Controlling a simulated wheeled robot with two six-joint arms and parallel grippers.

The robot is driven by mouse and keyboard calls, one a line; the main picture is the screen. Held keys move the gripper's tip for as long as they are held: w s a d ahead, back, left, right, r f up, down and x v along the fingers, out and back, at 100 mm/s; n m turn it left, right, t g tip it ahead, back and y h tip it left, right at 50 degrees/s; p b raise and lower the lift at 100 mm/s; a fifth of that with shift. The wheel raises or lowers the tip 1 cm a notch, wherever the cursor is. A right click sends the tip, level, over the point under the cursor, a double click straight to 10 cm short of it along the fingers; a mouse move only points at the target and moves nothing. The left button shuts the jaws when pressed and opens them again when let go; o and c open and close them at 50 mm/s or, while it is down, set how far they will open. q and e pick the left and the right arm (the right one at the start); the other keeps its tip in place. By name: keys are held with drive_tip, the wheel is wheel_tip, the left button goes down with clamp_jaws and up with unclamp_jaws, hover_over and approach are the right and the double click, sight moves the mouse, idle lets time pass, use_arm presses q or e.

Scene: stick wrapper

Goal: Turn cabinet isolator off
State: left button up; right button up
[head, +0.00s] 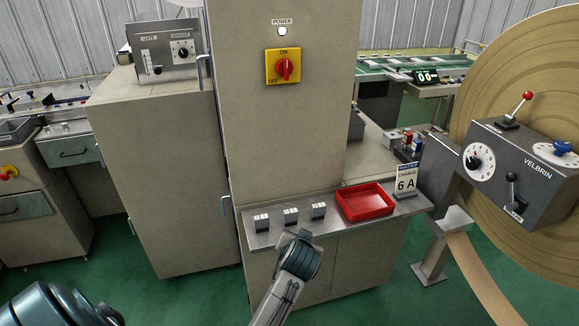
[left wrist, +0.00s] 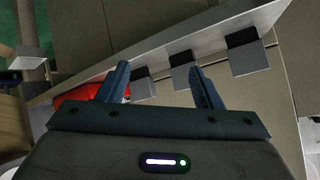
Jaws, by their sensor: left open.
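The cabinet isolator is a red rotary knob (head: 284,69) on a yellow plate (head: 270,78), high on the front of the tall beige cabinet (head: 235,140). ON is printed at the top of the plate and OFF at its lower left. The knob's handle stands about upright, toward ON. A pale round POWER lamp (head: 282,31) sits above it. My left gripper (left wrist: 160,68) is open and empty in the left wrist view, over the shelf area. The isolator is outside that view. My right gripper is not seen.
A grey VELBRIN control box (head: 525,155) and a large roll (head: 490,70) stand at the right.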

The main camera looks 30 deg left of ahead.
use_arm(q)
drive_tip(key=w+a+r+n+t+y, duration=0.1)
drive_tip(key=w+r+n+y, duration=0.15)
drive_tip(key=r, duration=0.95)
drive_tip(key=w+a+r+n+t+y, duration=0.15)
drive_tip(key=w+r, duration=0.25)
drive_tip(key=r, duration=0.8)
drive_tip(key=n+y+p, duration=0.2)
drive_tip(key=n+y, duration=0.2)
approach(287, 68)
drive_tip(key=p+x, duration=0.3)
drive_tip(key=x, duration=0.5)
drive_tip(key=shift+r, duration=0.15)
drive_tip(key=shift+w+a+p, duration=0.4)
drive_tip(key=shift+w+a, duration=0.05)
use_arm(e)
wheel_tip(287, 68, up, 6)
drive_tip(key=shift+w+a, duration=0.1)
use_arm(q)
drive_tip(key=c, duration=0.9)
drive_tip(key=shift+c, duration=0.2)
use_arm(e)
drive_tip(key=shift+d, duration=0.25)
